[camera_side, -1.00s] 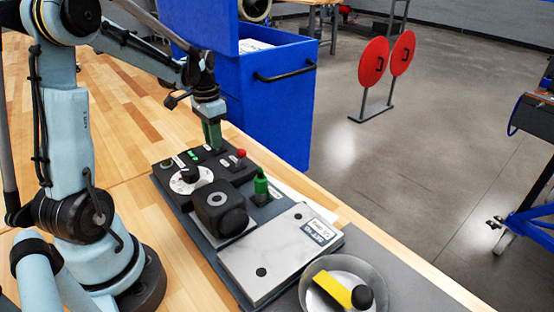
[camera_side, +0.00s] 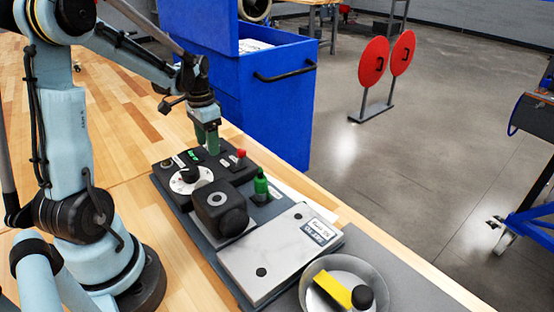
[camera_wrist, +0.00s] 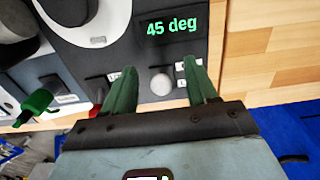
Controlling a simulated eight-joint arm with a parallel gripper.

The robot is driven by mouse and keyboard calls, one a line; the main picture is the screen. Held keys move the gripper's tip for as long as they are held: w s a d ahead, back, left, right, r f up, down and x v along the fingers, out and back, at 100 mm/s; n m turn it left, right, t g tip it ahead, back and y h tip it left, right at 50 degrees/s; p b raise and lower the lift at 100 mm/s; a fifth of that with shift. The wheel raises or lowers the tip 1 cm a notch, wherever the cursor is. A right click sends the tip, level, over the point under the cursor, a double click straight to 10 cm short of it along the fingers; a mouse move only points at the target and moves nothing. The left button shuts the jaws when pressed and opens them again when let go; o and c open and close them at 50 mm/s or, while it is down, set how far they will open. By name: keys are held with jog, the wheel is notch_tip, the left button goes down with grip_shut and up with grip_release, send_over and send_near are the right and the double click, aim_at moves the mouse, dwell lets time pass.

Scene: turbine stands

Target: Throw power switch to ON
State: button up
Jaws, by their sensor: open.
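The black control panel (camera_side: 219,163) is on the base plate on the bench. My gripper (camera_side: 207,150) is over the panel's far part, pointing down. In the wrist view my gripper (camera_wrist: 160,68) has its two green fingers apart, with nothing held. A pale rounded knob (camera_wrist: 162,83), seemingly the tip of the power switch, shows between the fingers, with no clear contact. The green "45 deg" display (camera_wrist: 171,27) is on the panel beyond the fingertips. The switch is not distinguishable in the side view.
A red knob (camera_side: 240,153) and an upright green-topped part (camera_side: 261,185) stand close by. A white dial (camera_side: 190,180) and black block (camera_side: 220,207) are nearer the camera. A bowl (camera_side: 378,272) holds a yellow and black object. A blue cabinet (camera_side: 270,110) stands beyond the bench.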

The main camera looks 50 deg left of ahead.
jog(key=shift+o, duration=0.7)
jog(key=shift+r, duration=3.55)
jog(key=shift+d, duration=0.15)
jog(key=s+d+t, duration=0.2)
jog(key=d+t, duration=0.5)
jog(key=d, duration=1.5)
jog(key=shift+r, duration=0.35)
jog(key=shift+o, duration=0.5)
jog(key=shift+a, duration=0.1)
